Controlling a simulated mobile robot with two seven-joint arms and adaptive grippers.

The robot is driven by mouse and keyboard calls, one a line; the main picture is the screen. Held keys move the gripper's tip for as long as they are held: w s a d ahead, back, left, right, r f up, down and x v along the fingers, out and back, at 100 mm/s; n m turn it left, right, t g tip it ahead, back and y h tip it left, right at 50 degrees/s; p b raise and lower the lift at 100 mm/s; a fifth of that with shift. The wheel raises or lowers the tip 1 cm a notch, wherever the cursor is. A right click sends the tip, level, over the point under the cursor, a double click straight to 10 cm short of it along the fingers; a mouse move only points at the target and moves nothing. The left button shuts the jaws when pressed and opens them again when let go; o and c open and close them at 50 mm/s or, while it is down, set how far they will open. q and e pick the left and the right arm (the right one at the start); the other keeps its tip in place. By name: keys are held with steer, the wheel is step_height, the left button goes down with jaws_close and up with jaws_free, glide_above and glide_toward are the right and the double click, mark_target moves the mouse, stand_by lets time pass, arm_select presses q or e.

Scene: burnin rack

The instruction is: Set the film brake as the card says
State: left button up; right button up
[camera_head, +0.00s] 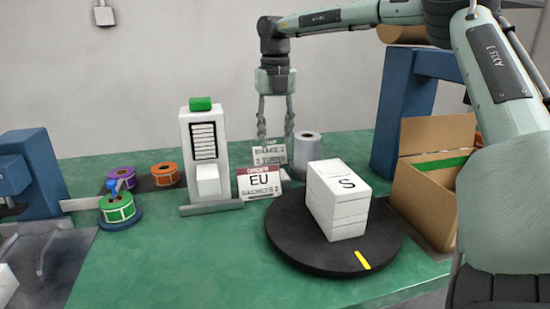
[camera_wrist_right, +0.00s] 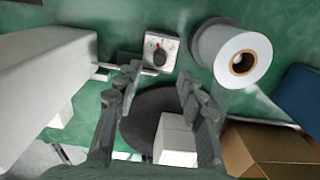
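A small card (camera_head: 270,154) stands behind the turntable in the head view; its lines read "BRAKE" and "2 TURNS", and its top is partly covered by my fingers. My right gripper (camera_head: 276,135) points down just above and in front of it, fingers apart and empty. In the right wrist view, a dark knob (camera_wrist_right: 160,55) sits on a white plate (camera_wrist_right: 152,43) beyond the open fingertips (camera_wrist_right: 158,82), untouched. The film roll (camera_wrist_right: 238,55) stands beside the plate; it also shows in the head view (camera_head: 307,150). The knob is hidden in the head view. My left gripper is out of view.
A white boxed stack marked S (camera_head: 340,198) sits on the black turntable (camera_head: 290,242). An order card (camera_head: 258,185) reads "EU, SACHETS 2". A white dispenser (camera_head: 188,135), label rolls (camera_head: 118,207), a blue post (camera_head: 392,110) and a cardboard box (camera_head: 410,200) stand around. The front green table is clear.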

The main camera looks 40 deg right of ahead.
step_height(320, 180, down, 7)
steer(key=shift+s+f, duration=0.1)
steer(key=shift+f, duration=0.05)
stand_by(0.4)
jaws_close()
